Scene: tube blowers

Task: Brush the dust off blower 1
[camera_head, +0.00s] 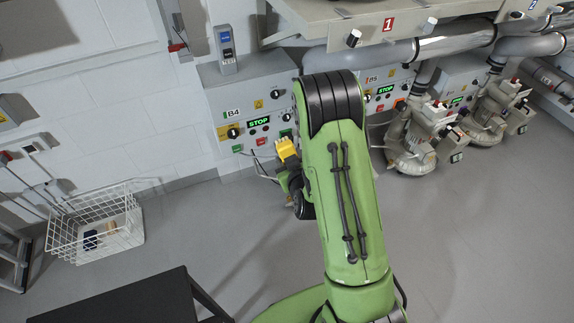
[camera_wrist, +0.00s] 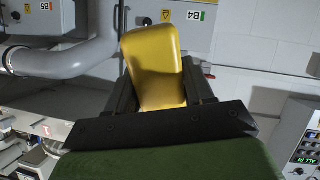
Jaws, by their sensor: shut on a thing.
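A yellow rounded block (camera_head: 286,149), which may be the brush, is held by my gripper (camera_head: 291,166) in front of the B4 control box. In the wrist view the yellow block (camera_wrist: 152,55) sits between the two dark fingers of my gripper (camera_wrist: 158,82), shut on it. No bristles show. A red number 1 sign (camera_head: 389,24) is on the beige ledge at the top. Below it, to the right of my arm, is a cream machine (camera_head: 424,122) with grey pipes. I cannot tell for sure that it is blower 1, and no dust can be made out.
Control boxes B4 (camera_head: 255,106) and B5 (camera_head: 384,90) stand along the wall with green STOP displays. A white wire basket (camera_head: 98,222) with small items is on the floor at left. A dark table (camera_head: 125,302) is at the front. The middle floor is clear.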

